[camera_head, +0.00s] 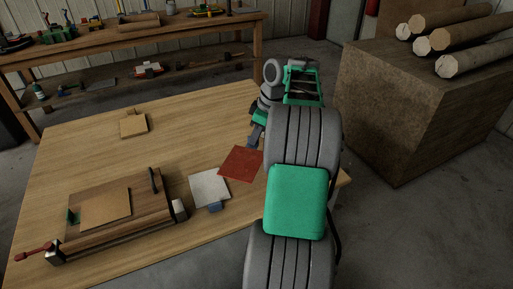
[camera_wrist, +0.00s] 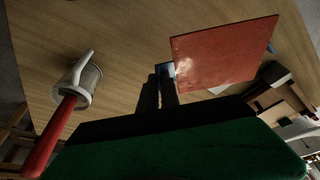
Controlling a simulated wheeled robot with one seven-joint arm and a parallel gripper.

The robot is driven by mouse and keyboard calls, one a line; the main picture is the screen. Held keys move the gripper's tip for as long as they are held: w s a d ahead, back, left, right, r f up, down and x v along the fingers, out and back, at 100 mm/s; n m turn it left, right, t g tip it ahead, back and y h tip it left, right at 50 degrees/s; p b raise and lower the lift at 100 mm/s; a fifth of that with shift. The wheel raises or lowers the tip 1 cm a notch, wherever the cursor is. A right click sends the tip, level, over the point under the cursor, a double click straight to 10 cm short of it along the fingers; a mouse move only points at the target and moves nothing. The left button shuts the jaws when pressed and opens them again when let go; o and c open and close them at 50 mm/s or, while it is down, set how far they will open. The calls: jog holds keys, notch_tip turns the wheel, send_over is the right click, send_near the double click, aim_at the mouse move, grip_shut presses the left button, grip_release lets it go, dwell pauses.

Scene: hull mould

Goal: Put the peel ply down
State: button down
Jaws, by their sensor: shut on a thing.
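The peel ply is a flat red square sheet (camera_head: 241,163), over the right part of the table in the head view. In the wrist view the red sheet (camera_wrist: 222,52) looks large and close, apparently held clear of the wood. My gripper (camera_head: 252,138) is shut on the sheet's small blue tab (camera_wrist: 167,71) at one edge. The fingers (camera_wrist: 157,90) partly hide that tab. A wooden mould board (camera_head: 140,210) lies at the front left with a tan sheet (camera_head: 106,208) on it. I cannot tell the exact height of the red sheet.
A white sheet with a blue tab (camera_head: 209,188) lies between the board and the red sheet. A tan tabbed piece (camera_head: 133,126) lies farther back on the wooden table (camera_head: 185,120). The table's middle is clear.

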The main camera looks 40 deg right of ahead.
jog(key=d+f, duration=0.2)
jog(key=f, duration=0.1)
jog(key=w+d+f, duration=0.1)
jog(key=f, duration=0.1)
jog(key=shift+w+d, duration=0.1)
jog(key=shift+d, duration=0.15)
notch_tip(320, 180, down, 3)
jog(key=shift+r+b, duration=0.1)
jog(key=shift+b, duration=0.6)
jog(key=c, duration=1.6)
grip_release()
